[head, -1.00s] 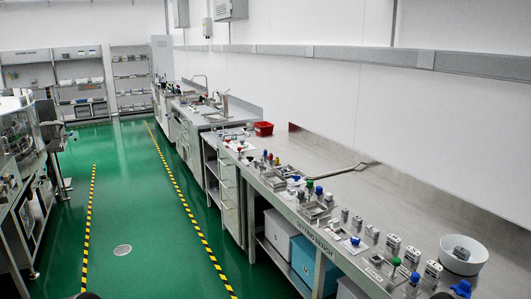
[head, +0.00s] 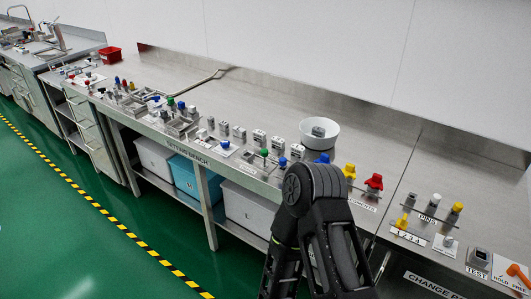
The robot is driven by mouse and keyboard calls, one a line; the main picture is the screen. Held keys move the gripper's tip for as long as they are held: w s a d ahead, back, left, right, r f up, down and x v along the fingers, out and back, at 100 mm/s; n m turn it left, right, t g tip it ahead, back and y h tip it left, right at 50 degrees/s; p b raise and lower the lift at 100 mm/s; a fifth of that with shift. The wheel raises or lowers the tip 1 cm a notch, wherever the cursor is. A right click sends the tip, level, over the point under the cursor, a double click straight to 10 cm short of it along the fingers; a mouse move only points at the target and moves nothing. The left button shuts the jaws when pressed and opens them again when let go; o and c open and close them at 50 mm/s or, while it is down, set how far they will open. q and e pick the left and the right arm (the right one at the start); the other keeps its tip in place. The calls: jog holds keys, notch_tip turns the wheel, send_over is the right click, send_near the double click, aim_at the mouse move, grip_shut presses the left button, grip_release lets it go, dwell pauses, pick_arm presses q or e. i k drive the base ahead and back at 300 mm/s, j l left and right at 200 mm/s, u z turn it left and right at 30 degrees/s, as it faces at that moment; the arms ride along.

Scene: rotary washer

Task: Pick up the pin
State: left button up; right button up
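Several pins stand at the right part of the bench, by a label reading PINS. One has a pale cap (head: 435,201), another has a yellow cap (head: 455,211), and a yellow-topped piece (head: 407,207) stands just left of them by a numbered plate. Which pin is meant cannot be told. A black jointed part of one of my arms rises from the bottom middle and hides part of the bench front. I see no fingertips of either gripper.
The long steel bench (head: 330,140) holds a white bowl (head: 320,131), several grey blocks and coloured knobs along its front. Red (head: 373,184) and yellow (head: 349,172) knobs stand left of the pins. A TEST block (head: 479,259) and orange handle (head: 516,274) sit at right. The bench's back half is mostly clear.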

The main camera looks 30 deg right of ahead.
aim_at(283, 160)
jog(key=z, duration=0.3)
jog(key=i+j+z, duration=0.25)
jog(key=z, duration=0.25)
jog(key=i+j+z, duration=0.45)
jog(key=i+j, duration=0.15)
jog(key=j, duration=0.2)
jog(key=i+j+z, duration=0.1)
jog(key=j, duration=0.25)
jog(key=i+j, duration=0.15)
jog(key=j, duration=0.2)
jog(key=i+j+z, duration=0.1)
jog(key=j, duration=0.25)
